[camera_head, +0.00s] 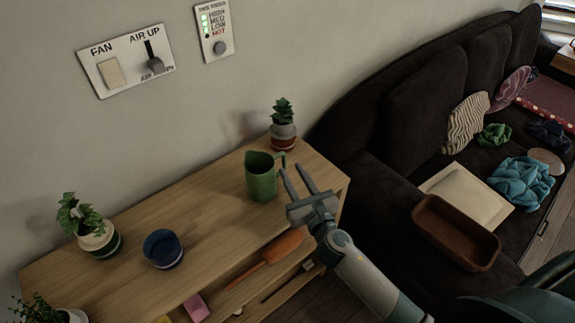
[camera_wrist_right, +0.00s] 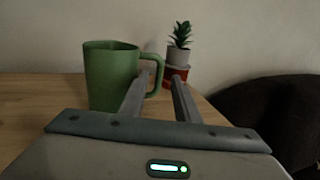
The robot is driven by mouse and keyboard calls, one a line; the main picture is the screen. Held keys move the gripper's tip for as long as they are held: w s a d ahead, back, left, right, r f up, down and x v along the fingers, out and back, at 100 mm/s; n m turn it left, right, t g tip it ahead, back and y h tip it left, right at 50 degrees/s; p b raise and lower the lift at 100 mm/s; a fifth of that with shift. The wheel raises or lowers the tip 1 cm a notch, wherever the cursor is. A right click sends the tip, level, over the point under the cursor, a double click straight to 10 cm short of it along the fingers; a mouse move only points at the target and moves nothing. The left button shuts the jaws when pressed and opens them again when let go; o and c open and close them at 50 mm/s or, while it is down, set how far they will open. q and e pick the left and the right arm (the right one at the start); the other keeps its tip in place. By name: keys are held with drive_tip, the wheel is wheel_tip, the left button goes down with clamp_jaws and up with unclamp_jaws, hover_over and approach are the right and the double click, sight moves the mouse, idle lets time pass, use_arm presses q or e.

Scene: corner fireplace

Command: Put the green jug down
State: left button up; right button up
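The green jug (camera_head: 262,177) stands upright on the wooden cabinet top (camera_head: 205,213), near its right end, with its handle toward my right gripper. My right gripper (camera_head: 292,167) is open, its two fingers apart at the handle side of the jug. In the right wrist view the jug (camera_wrist_right: 110,75) is left of the fingers (camera_wrist_right: 160,74). The handle's outer bar shows between the fingertips; I cannot tell whether a finger touches it. My left gripper is not in view.
A potted succulent (camera_head: 283,126) stands behind the jug. A dark blue bowl (camera_head: 163,249) and a potted plant (camera_head: 97,238) are to the left. Bare wood lies between bowl and jug. A dark sofa (camera_head: 400,115) with a brown tray (camera_head: 455,232) is at the right.

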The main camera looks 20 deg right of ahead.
drive_tip(key=shift+s+d+b, duration=0.1)
drive_tip(key=shift+s+b, duration=0.3)
drive_tip(key=shift+s, duration=2.3)
